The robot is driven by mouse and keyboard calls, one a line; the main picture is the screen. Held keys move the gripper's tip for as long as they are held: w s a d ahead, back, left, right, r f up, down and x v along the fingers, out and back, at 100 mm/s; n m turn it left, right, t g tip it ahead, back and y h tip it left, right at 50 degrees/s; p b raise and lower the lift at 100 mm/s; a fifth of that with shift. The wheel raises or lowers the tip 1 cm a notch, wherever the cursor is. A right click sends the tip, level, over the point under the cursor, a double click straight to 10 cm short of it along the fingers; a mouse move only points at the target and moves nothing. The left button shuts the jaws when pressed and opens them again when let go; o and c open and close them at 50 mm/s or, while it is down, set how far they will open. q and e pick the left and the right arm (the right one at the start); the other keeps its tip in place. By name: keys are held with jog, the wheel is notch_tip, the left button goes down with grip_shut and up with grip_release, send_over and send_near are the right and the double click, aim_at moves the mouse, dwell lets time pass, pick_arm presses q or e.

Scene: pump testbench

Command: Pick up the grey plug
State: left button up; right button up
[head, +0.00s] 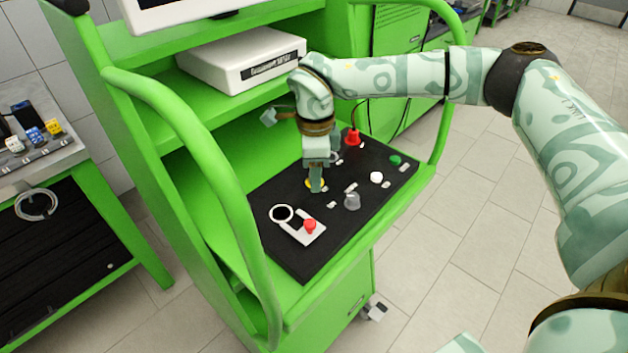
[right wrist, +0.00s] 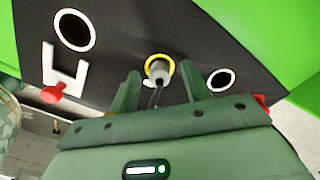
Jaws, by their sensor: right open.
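The grey plug (right wrist: 158,70) sits in a yellow-ringed socket (right wrist: 147,68) on the black panel, with a thin dark cable coming from it. In the head view the yellow ring (head: 308,184) shows beside my right fingers, which hide the plug. My right gripper (head: 316,184) points down at the panel from above. In the right wrist view my right gripper (right wrist: 161,88) is open, one finger on each side of the plug, with gaps between. I cannot tell whether the fingertips reach the plug's full depth. My left gripper is not in view.
The black panel (head: 331,229) on the green cart holds a red button (head: 309,226), a white-ringed hole (head: 281,213), a grey knob (head: 352,201), a white button (head: 376,177), a green button (head: 395,160) and a red plug (head: 353,137). Green rails flank it. A white box (head: 240,60) stands behind.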

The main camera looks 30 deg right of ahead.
jog(key=shift+f, duration=0.1)
jog(key=c, duration=0.9)
jog(key=shift+r, duration=0.5)
notch_tip(320, 180, up, 3)
jog(key=shift+s+f+p, duration=0.1)
jog(key=shift+p, duration=0.55)
jog(key=s+r, duration=0.3)
jog(key=s, duration=0.1)
jog(key=s+r+p, duration=0.1)
jog(key=s+r, duration=0.2)
jog(key=s, duration=0.2)
jog(key=s+a+r+p, duration=0.1)
jog(key=s+r, duration=0.2)
jog(key=s, duration=0.1)
jog(key=shift+s+r, duration=0.15)
jog(key=shift+s, duration=0.25)
